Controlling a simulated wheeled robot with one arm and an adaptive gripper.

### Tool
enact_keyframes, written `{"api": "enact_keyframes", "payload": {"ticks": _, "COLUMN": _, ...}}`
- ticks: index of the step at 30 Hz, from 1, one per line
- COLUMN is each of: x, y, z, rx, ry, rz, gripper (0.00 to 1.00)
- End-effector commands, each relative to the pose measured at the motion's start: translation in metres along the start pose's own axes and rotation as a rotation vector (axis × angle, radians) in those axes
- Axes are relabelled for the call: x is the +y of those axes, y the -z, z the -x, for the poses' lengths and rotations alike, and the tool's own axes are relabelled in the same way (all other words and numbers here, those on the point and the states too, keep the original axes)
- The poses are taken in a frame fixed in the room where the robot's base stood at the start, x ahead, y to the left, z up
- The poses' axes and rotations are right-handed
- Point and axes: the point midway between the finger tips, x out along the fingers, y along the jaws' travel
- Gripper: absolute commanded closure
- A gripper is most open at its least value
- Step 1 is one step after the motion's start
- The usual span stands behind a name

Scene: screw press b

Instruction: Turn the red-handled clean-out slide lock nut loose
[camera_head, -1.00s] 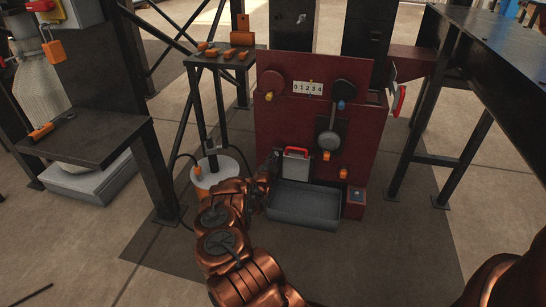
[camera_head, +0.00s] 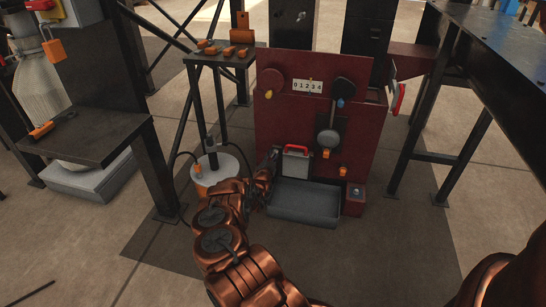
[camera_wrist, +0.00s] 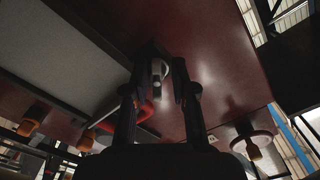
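The clean-out slide (camera_head: 297,163) is a grey plate with a red handle (camera_head: 297,148), low on the front of the dark red press. In the head view my gripper (camera_head: 274,159) is at the panel just left of the slide, small and dark. In the wrist view my gripper (camera_wrist: 165,75) points at the red panel with its two fingers apart. A pale round metal piece, seemingly the lock nut (camera_wrist: 162,68), shows between the fingertips, partly hidden by them. I cannot tell whether the fingers touch it. The red handle (camera_wrist: 146,112) passes behind the fingers.
A grey tray (camera_head: 303,203) stands on the floor below the slide, close to my forearm. A white-topped orange drum (camera_head: 214,168) stands left of my arm. The panel (camera_head: 275,120) also carries dials, a lever and orange knobs. Open floor lies in front.

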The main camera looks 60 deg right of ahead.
Motion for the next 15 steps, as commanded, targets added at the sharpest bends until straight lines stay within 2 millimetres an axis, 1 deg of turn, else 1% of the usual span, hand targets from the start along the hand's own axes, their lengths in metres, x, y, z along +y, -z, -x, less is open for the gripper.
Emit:
{"api": "enact_keyframes", "payload": {"ticks": 1, "x": -0.0025, "y": -0.0015, "z": 0.0003, "rx": -0.002, "ry": 0.004, "rz": 0.000, "gripper": 0.70}}
{"api": "enact_keyframes", "payload": {"ticks": 3, "x": -0.0013, "y": -0.0008, "z": 0.0002, "rx": -0.001, "ry": 0.002, "rz": 0.000, "gripper": 0.65}}
{"api": "enact_keyframes", "payload": {"ticks": 15, "x": 0.0019, "y": 0.0015, "z": 0.0022, "rx": 0.003, "ry": -0.003, "rz": -0.001, "gripper": 0.65}}
